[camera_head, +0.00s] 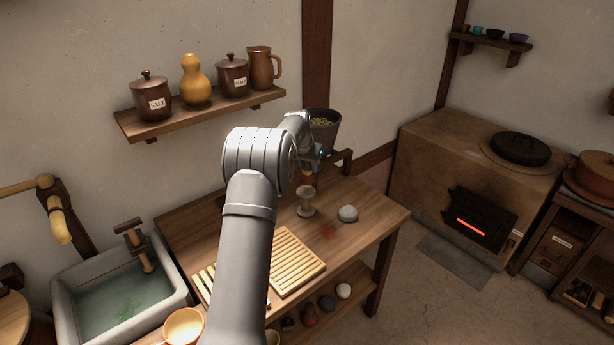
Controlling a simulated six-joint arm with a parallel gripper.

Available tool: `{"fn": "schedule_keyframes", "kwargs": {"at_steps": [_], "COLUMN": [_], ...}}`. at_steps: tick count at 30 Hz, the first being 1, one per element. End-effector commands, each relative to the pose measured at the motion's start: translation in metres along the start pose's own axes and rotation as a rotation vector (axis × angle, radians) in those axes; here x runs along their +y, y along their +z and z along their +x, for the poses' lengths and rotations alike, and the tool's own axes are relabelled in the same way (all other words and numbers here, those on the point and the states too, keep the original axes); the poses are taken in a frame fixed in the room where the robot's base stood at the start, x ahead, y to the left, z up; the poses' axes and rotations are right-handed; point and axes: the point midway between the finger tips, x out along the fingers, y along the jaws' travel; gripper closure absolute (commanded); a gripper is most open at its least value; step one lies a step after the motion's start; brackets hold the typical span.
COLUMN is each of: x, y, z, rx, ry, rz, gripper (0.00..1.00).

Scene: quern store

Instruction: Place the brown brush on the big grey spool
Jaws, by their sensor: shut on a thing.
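The grey spool (306,204) stands upright on the wooden table, near its back right part. My gripper (311,167) is just above the spool and mostly hidden behind my own wrist. It is shut on a small brown and reddish thing (309,181), which looks like the brown brush. The brush is right over the spool's top in the picture. I cannot tell whether it touches the spool.
A grey stone (348,213) lies right of the spool. A slatted wooden rack (284,262) and an orange-rimmed cup (184,327) are toward the front. A dark pot of grain (324,130) is behind my gripper. A stone sink (120,290) stands left.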

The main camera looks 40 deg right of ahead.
Motion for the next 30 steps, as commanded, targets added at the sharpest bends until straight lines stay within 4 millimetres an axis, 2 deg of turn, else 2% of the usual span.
{"fn": "schedule_keyframes", "kwargs": {"at_steps": [5,12,23,24,27,30], "x": [-0.006,-0.005,-0.005,-0.005,-0.005,-0.005], "y": [0.002,0.015,0.017,0.017,0.017,0.017], "z": [0.008,0.038,0.043,0.043,0.043,0.043], "rx": [-0.001,-0.001,-0.001,-0.001,0.0,0.0], "ry": [0.0,0.0,0.0,0.0,0.0,0.0], "rz": [0.001,0.0,0.0,0.0,0.0,0.0], "gripper": [0.93,0.93,0.93,0.69,0.49,0.49]}}
